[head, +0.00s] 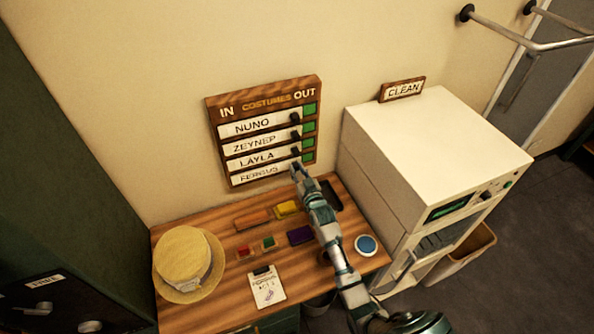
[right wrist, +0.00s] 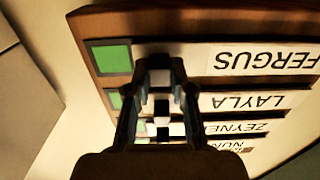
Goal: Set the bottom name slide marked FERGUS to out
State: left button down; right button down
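The wooden IN/OUT board (head: 217,132) hangs on the wall, IN at left and OUT at right. Its bottom slide, FERGUS (head: 258,175), lies at the left of its row and shows upside down in the right wrist view (right wrist: 262,61). A green patch (right wrist: 112,57) shows at its OUT end. Whether the fingers are closed on the knob is unclear. My left gripper is out of view.
The NUNO (head: 252,128), ZEYNEP (head: 253,144) and LAYLA (head: 256,159) slides sit above, green also showing at right. Below is a wooden table (head: 215,307) with a straw hat (head: 183,255) and small items. A white machine (head: 425,130) stands close at right.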

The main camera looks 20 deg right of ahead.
jog(key=d, duration=0.6)
jog(key=shift+s, duration=0.15)
jog(key=shift+a+r, duration=0.1)
jog(key=c, duration=1)
grip_release()
jog(key=shift+a, duration=0.1)
jog(key=shift+d, duration=0.2)
